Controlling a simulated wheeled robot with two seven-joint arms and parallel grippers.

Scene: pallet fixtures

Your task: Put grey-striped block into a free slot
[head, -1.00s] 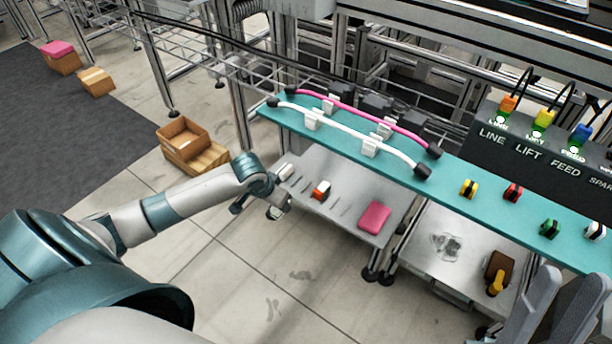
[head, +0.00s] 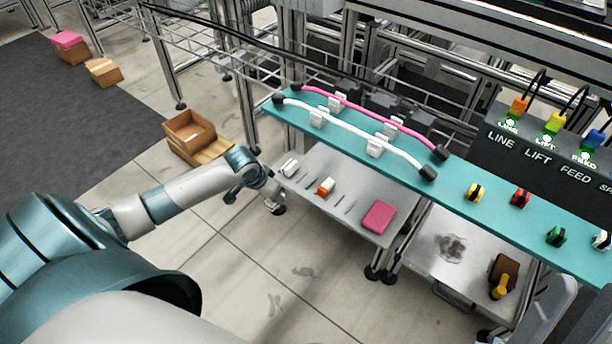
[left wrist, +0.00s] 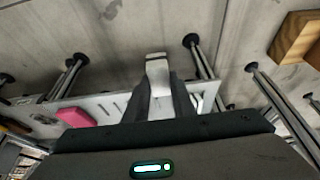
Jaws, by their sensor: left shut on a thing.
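My left gripper (head: 277,206) is at the left front edge of the lower metal shelf. In the left wrist view it (left wrist: 158,95) is shut on a pale block with a grey end, the grey-striped block (left wrist: 158,72), which appears over the floor beside the shelf edge. In the head view the hand mostly hides this block. Narrow dark empty slots (head: 338,199) lie between the orange block and the pink block (head: 379,216).
A teal rail shelf (head: 455,180) with white and pink hoses overhangs the slotted shelf from behind. A second metal shelf (head: 430,240) with a brown-and-yellow object (head: 502,277) stands at right. Floor in front is clear.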

